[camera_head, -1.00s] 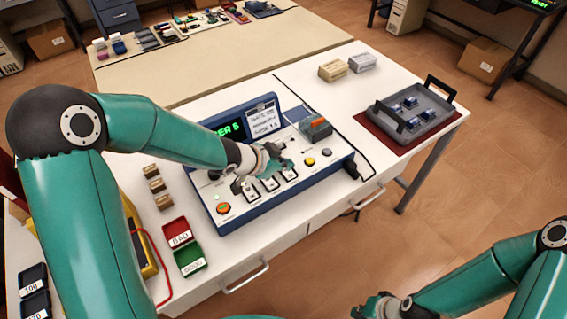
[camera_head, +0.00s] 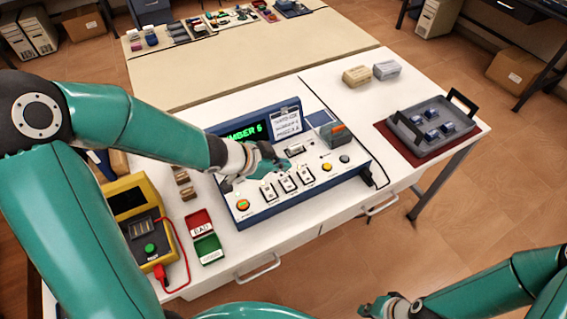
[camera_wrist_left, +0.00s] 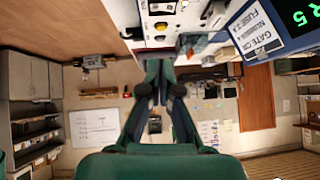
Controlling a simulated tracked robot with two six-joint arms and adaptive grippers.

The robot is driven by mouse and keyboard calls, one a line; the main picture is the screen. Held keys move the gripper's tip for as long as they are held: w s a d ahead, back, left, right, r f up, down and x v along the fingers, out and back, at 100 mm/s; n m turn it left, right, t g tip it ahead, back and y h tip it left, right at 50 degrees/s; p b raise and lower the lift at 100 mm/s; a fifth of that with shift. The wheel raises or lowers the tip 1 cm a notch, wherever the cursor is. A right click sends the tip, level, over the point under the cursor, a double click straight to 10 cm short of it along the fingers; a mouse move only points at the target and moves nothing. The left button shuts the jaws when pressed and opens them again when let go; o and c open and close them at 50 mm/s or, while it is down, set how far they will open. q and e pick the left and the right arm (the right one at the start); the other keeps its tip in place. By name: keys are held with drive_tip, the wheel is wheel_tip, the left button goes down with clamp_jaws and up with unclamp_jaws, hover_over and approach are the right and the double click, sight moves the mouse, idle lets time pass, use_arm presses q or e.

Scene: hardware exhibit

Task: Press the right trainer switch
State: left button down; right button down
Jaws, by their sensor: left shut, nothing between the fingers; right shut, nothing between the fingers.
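The trainer is a blue console (camera_head: 300,204) with a white sloped panel and a green-lettered display (camera_head: 246,132). Three white switches stand in a row along its front: a left switch (camera_head: 268,192), a middle switch (camera_head: 287,184) and a right switch (camera_head: 305,176). My left gripper (camera_head: 272,163) is shut and empty, above the panel, behind and left of the right switch. I cannot tell its exact height. In the left wrist view its shut fingers (camera_wrist_left: 160,76) point toward the panel (camera_wrist_left: 172,32) at the top. My right gripper (camera_head: 378,308) is shut and empty at the bottom, away from the table.
Red (camera_head: 199,222) and green (camera_head: 207,249) trays and a yellow meter (camera_head: 150,225) lie left. A grey tray (camera_head: 408,131) stands right.

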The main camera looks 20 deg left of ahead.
use_arm(q)
drive_tip(key=shift+w+a, duration=0.1)
drive_tip(key=shift+w+a+r+b, duration=0.1)
drive_tip(key=shift+w+a+b, duration=0.3)
drive_tip(key=shift+w, duration=0.1)
